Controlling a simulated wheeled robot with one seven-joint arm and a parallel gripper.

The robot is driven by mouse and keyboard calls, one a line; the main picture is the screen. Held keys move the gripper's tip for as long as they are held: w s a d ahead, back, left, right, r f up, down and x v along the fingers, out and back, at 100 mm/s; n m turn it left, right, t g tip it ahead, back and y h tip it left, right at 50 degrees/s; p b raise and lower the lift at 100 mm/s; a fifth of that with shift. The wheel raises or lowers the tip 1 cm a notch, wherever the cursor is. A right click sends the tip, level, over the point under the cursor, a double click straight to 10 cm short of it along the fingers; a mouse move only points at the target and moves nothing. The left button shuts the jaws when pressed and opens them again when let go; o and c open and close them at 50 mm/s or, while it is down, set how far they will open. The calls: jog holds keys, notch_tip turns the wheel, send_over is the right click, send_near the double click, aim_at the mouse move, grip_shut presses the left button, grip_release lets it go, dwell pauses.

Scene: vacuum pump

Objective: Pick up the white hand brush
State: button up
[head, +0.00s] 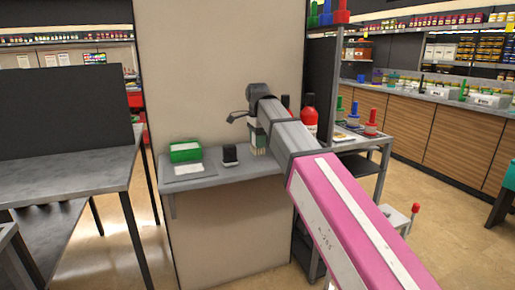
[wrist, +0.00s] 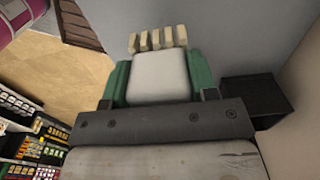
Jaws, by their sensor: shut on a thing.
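The white hand brush (wrist: 158,75) is in the middle of the wrist view, with a white body and a row of cream bristles at its far end. My gripper (wrist: 160,82) has green fingers on both sides of it and is shut on the brush. In the head view my gripper (head: 257,130) is over the right part of the grey wall shelf, beside the pale pillar. The brush's pale bristles (head: 258,151) show below it, pointing down. I cannot tell whether they touch the shelf.
A dark box (wrist: 258,98) is close right of the brush. A red bottle (head: 309,114) and a side table with coloured items (head: 371,122) are right of my arm.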

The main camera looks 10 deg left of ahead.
jog(key=s+a+r, duration=0.2)
jog(key=s+r, duration=0.5)
jog(key=s, duration=0.4)
jog(key=shift+s+a+r, duration=0.15)
jog(key=shift+s+a, duration=0.05)
jog(key=shift+a, duration=0.05)
